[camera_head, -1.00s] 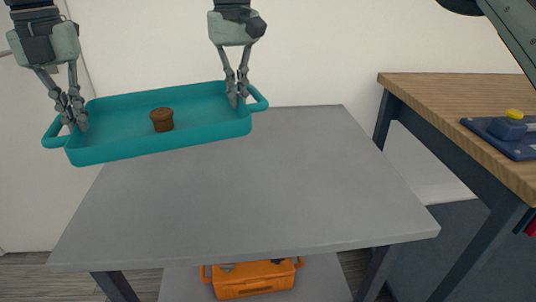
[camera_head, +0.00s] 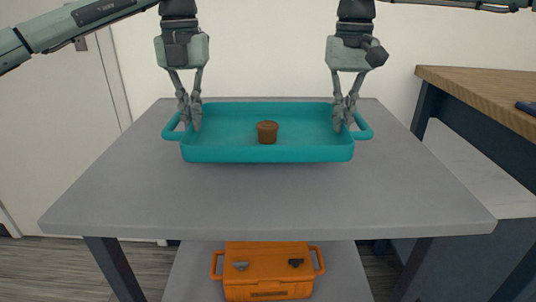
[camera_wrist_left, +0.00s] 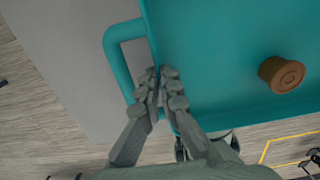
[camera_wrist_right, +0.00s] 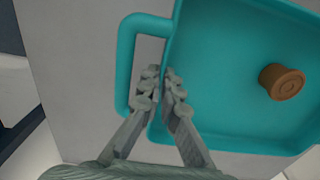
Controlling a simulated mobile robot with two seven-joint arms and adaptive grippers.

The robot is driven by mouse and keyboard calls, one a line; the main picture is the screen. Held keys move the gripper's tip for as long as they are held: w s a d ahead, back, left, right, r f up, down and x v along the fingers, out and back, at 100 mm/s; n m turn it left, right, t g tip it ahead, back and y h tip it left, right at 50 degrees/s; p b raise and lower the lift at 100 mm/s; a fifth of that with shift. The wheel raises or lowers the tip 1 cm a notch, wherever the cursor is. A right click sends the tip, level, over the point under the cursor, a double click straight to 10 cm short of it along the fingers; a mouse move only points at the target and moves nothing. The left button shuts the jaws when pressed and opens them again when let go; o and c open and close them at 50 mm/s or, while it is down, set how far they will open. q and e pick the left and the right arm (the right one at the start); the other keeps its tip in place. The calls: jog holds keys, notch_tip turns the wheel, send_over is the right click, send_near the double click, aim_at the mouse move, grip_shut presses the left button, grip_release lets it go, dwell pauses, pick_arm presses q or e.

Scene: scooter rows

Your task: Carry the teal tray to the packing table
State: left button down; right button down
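The teal tray (camera_head: 268,155) is level over the back half of a grey table (camera_head: 270,205) in the head view. I cannot tell whether it touches the tabletop. A brown muffin-like piece (camera_head: 267,132) stands upright in it. My left gripper (camera_head: 189,118) is shut on the tray's left side wall, one finger inside and one in the handle gap; the left wrist view shows this grip (camera_wrist_left: 160,82). My right gripper (camera_head: 344,118) is shut on the opposite side wall in the same way, also seen in the right wrist view (camera_wrist_right: 160,82). The tray's underside is hidden.
An orange toolbox (camera_head: 268,270) stands on the lower shelf under the grey table. A wood-topped bench (camera_head: 490,92) stands at the right, with a dark blue item on its edge. A white door (camera_head: 60,140) is at the left. The front of the grey tabletop is clear.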

aim_at(194, 134)
pick_arm(q)
jog(key=shift+a+f, duration=0.1)
jog(key=shift+f, duration=0.05)
pick_arm(e)
jog(key=shift+d+f, duration=0.15)
pick_arm(q)
jog(key=shift+f, duration=0.1)
pick_arm(e)
jog(key=shift+f, duration=0.1)
